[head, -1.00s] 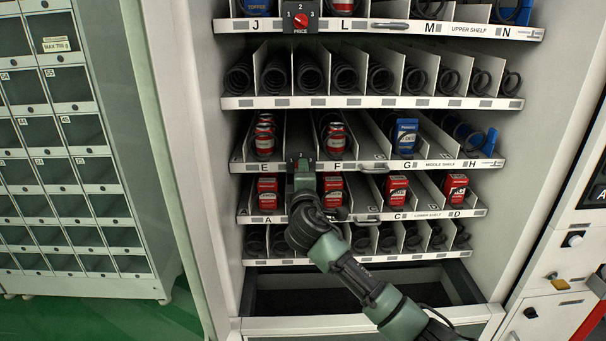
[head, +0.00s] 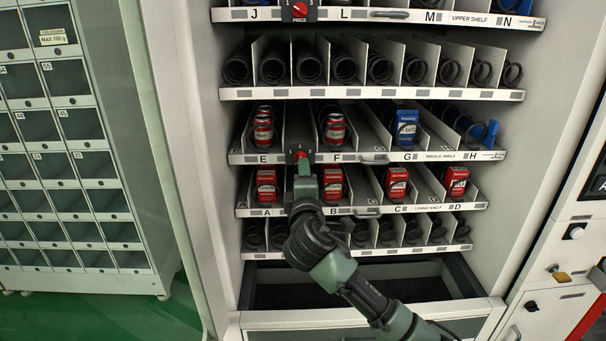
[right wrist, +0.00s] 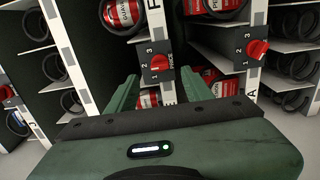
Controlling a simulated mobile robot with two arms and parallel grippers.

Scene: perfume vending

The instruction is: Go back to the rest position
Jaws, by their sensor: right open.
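My right gripper (head: 304,178) is in front of the vending machine's lower shelves, just below the dial (head: 299,154) on the middle shelf edge. In the right wrist view its two green fingers (right wrist: 158,82) are apart with nothing between them. The dial (right wrist: 158,65), black with a red knob and numbers, shows just beyond the fingertips, clear of them. My left gripper is not in view.
The middle shelf (head: 440,156) and lower shelf (head: 440,207) hold red boxes, red cans and a blue box (head: 405,128). An open bin (head: 350,290) lies below. A locker cabinet (head: 70,170) stands left. Green floor (head: 100,318) is clear.

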